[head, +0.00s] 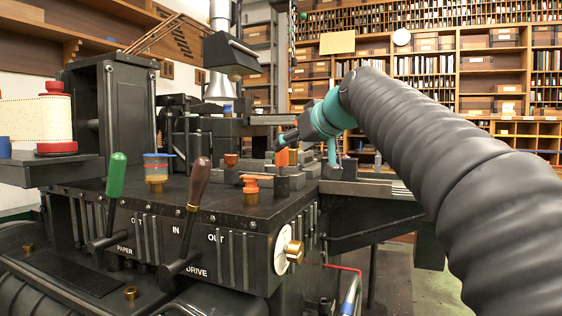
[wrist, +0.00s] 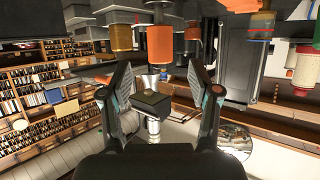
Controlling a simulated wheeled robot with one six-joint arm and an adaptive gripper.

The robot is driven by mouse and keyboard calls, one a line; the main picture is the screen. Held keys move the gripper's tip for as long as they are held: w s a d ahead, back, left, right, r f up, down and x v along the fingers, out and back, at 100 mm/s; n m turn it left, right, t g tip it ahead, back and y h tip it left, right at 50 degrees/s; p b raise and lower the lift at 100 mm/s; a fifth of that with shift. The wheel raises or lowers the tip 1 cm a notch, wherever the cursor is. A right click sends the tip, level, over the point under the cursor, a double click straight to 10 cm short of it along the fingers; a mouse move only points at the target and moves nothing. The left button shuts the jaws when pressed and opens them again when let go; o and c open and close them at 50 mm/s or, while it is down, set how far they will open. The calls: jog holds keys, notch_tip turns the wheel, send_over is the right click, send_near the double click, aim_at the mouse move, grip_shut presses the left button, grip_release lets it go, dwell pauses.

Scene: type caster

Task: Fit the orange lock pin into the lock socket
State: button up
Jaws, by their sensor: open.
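An orange cylinder (head: 282,158), which looks like the lock pin, stands upright by a small dark block on the machine's top in the head view. In the wrist view an orange cylinder (wrist: 159,45) shows at the top centre, beyond the gap between the fingers; it seems to be the same one. My gripper (head: 287,138) is right by it in the head view, reaching in from the right. In the wrist view my gripper (wrist: 160,78) is open with nothing between its fingers. I cannot make out the lock socket for certain.
An orange flanged knob (head: 250,188) stands nearer on the machine top. Green-handled (head: 116,175) and brown-handled (head: 199,184) levers rise at the front. A blue-topped pot (head: 157,172) stands left. A brass cylinder (wrist: 121,37) shows beside the orange one in the wrist view.

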aim_at(282, 171)
jog(key=shift+x, duration=3.2)
jog(key=shift+r, duration=0.15)
jog(key=shift+c, duration=0.3)
grip_shut()
